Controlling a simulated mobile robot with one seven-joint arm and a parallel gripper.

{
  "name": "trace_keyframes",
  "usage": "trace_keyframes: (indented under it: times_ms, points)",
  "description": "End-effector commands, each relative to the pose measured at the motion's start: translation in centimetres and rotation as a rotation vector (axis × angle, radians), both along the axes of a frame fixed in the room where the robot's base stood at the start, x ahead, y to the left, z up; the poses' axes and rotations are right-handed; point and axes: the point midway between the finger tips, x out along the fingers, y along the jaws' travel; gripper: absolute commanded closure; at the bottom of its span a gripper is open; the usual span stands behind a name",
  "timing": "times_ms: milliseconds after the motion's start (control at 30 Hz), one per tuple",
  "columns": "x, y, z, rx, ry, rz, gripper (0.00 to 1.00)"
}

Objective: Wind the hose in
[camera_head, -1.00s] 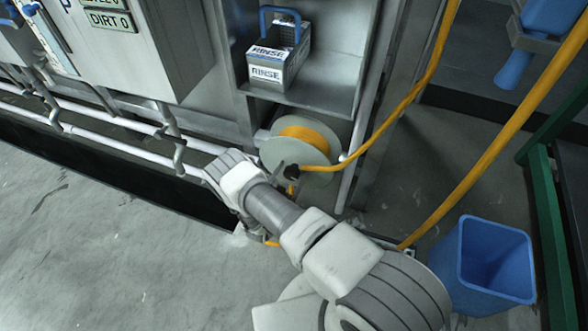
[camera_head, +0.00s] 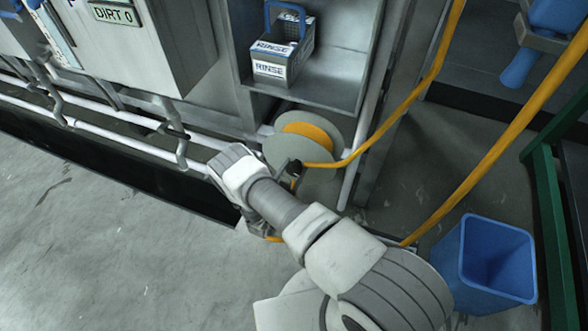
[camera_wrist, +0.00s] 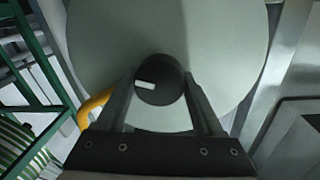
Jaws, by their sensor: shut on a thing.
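The hose reel (camera_head: 285,152) is a pale grey-green disc with orange hose wound on it, low under the shelf in the head view. Its near disc face fills much of the wrist view (camera_wrist: 110,45). My gripper (camera_wrist: 160,85) is shut on the reel's dark round crank knob (camera_wrist: 172,92), which has a white mark. The orange hose (camera_head: 436,62) runs from the reel up to the right in the head view. A piece of it shows left of the knob in the wrist view (camera_wrist: 95,108). My arm hides part of the reel's lower side.
A RINSE crate (camera_head: 283,65) with a blue handle stands on the shelf above the reel. White pipes (camera_head: 110,126) run along the wall to the left. A blue bin (camera_head: 462,262) and a green frame (camera_head: 548,215) stand at right. The left floor is clear.

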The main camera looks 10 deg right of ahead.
Motion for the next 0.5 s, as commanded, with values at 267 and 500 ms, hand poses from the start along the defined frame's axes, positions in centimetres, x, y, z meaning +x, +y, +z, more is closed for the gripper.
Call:
trace_keyframes:
  times_ms: [267,500]
  points:
    - [-0.13,-0.22,-0.05,0.094,-0.06,-0.005,0.87]
    - [-0.21,-0.35,-0.08,0.26,-0.171,-0.007,0.87]
